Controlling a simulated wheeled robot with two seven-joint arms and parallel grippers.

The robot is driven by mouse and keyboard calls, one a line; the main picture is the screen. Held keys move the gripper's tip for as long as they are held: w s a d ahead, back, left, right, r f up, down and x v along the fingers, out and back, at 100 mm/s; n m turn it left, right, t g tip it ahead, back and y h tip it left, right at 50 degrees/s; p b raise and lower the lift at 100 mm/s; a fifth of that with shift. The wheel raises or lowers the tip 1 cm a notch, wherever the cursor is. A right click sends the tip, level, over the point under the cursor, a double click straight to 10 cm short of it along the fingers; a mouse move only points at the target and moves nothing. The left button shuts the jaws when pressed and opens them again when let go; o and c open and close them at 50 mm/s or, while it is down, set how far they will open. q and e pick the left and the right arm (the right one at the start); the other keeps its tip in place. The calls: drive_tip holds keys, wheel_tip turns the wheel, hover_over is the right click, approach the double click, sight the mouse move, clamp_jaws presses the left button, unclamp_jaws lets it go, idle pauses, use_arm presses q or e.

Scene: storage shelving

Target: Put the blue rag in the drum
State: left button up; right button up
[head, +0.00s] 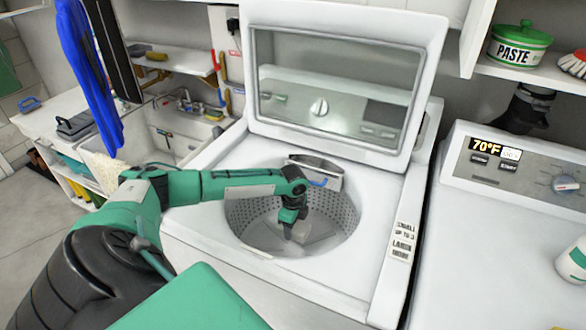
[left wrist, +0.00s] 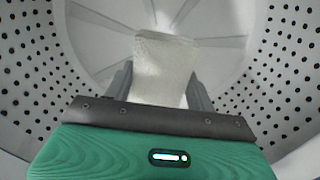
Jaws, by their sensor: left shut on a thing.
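The drum (head: 250,214) is the perforated metal tub inside the open-lidded washing machine; its wall also shows in the left wrist view (left wrist: 268,85). My left gripper (head: 297,226) reaches down into the drum. In the left wrist view the left gripper (left wrist: 162,88) is shut on a pale, cream-white cloth-like piece (left wrist: 166,62), held above the drum floor. The piece looks pale, not blue. A long blue cloth (head: 82,75) hangs at the upper left, away from the drum. I cannot tell whether it is the blue rag. My right gripper is out of view.
The raised lid (head: 335,95) stands behind the opening. A second white machine (head: 500,240) stands at the right. A sink (head: 175,135) is at the left. A shelf holds a green-lidded paste tin (head: 519,46).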

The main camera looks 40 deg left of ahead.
use_arm(q)
drive_tip(key=shift+f, duration=0.8)
wheel_tip(320, 180, down, 3)
drive_tip(key=shift+f, duration=0.6)
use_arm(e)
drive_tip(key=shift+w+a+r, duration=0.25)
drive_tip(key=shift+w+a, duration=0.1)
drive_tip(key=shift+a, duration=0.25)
use_arm(q)
drive_tip(key=shift+f, duration=0.1)
drive_tip(key=shift+f, duration=0.5)
drive_tip(key=o, duration=1)
drive_tip(key=shift+o, duration=0.2)
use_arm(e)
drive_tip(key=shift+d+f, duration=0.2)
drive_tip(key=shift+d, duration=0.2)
